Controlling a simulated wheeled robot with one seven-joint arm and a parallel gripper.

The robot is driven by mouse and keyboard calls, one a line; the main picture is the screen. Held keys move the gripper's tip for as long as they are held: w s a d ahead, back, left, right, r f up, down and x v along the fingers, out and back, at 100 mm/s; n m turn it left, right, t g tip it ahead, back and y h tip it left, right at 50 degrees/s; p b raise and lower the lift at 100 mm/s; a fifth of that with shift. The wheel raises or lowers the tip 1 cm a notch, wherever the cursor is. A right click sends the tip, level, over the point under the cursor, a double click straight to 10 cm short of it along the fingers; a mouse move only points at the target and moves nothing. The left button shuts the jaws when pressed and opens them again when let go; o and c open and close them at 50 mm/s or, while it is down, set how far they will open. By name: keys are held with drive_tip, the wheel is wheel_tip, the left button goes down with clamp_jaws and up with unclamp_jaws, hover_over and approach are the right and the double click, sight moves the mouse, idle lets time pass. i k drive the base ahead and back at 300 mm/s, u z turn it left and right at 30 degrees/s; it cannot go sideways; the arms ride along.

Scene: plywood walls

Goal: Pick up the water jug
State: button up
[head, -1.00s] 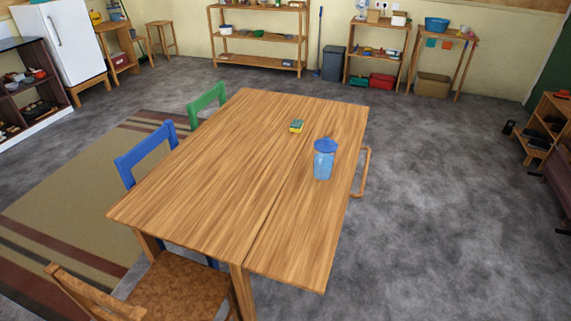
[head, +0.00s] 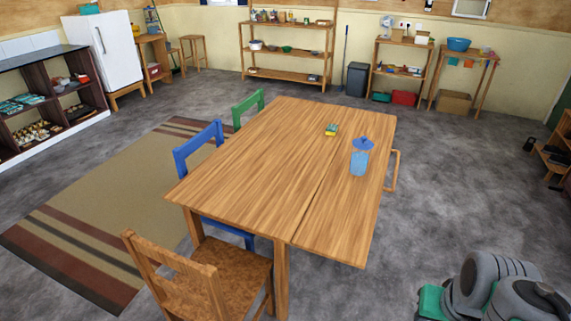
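The water jug (head: 359,163) is a translucent light-blue container with a darker blue lid (head: 363,143). It stands upright on the wooden table (head: 270,170), right of the middle and near the right edge. A small yellow and green sponge-like block (head: 331,129) lies on the table behind and to the left of it, apart from it. Grey and green links of my arm show at the bottom right corner, well apart from the jug. My gripper is not visible, and nothing touches the jug.
A wooden chair (head: 205,275) stands at the near end of the table. Blue (head: 199,145) and green (head: 248,108) chairs stand on its left side, and a light wood chair (head: 394,170) on its right. Open grey floor (head: 450,190) lies to the right.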

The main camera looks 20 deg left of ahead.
sight(359, 159)
drive_tip(key=u, duration=0.2)
drive_tip(key=i, duration=1.3)
drive_tip(key=u, duration=1.95)
